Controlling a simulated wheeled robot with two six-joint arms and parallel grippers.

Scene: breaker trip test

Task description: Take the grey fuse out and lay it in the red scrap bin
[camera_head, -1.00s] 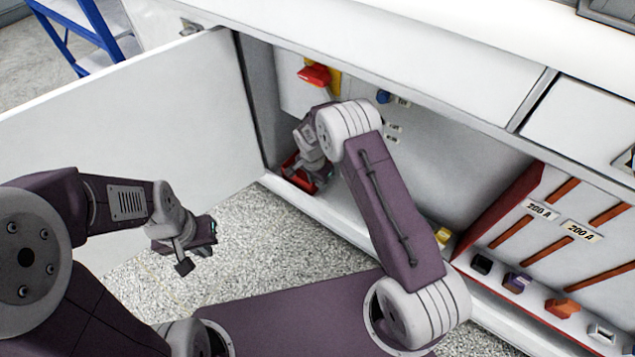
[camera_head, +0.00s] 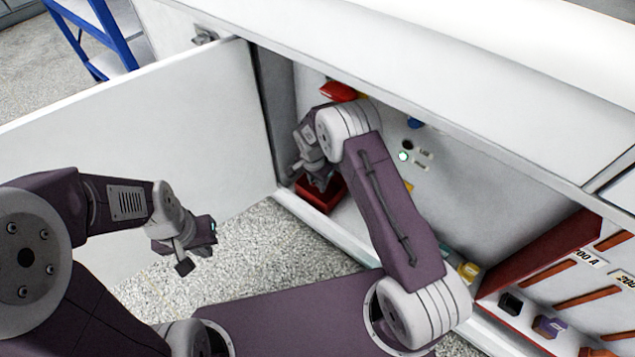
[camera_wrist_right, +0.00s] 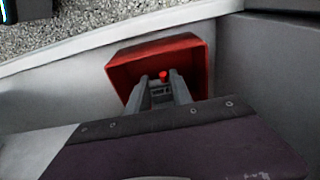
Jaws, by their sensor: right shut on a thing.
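The red scrap bin (camera_head: 330,194) stands on the cabinet floor near the left inner wall. It also shows in the right wrist view (camera_wrist_right: 197,68). My right gripper (camera_head: 318,178) is over the bin. In the right wrist view its two fingers (camera_wrist_right: 161,84) are shut on a small grey piece (camera_wrist_right: 159,91), which looks like the grey fuse, with a red spot at its end. Whether it touches the bin floor is unclear. My left gripper (camera_head: 198,248) is outside the cabinet, empty, its fingers apart.
The open white cabinet door (camera_head: 150,140) is at the left. A red handle (camera_head: 338,91), a blue knob (camera_head: 415,123) and a lit green lamp (camera_head: 404,156) are on the back panel. A rack with black (camera_head: 510,303) and purple (camera_head: 549,326) fuses is at the right.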

